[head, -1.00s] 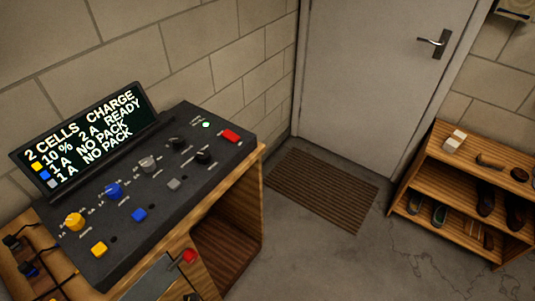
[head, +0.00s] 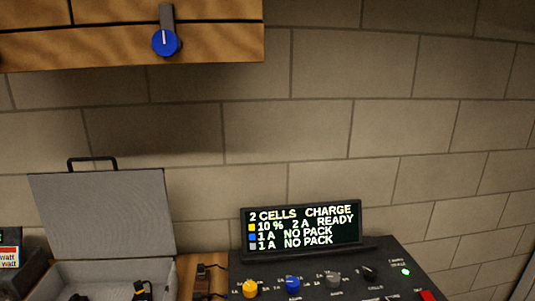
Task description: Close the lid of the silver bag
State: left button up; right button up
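The silver bag is a grey case at the lower left in the head view. Its lid (head: 103,212) stands open and upright, with a dark handle (head: 92,162) on the top edge. The bag's lower body (head: 75,275) is partly cut off by the bottom of the picture, and dark items with a yellow part lie inside it. Neither of my grippers is in view.
A charger console (head: 330,272) with a lit display (head: 303,227) stands right of the bag. A wooden shelf (head: 200,40) with a blue knob (head: 165,42) hangs above. A dark box (head: 30,265) is left of the bag. The block wall is behind.

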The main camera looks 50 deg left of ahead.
aim_at(115, 213)
jog(key=u, duration=2.8)
jog(key=j+z, duration=0.75)
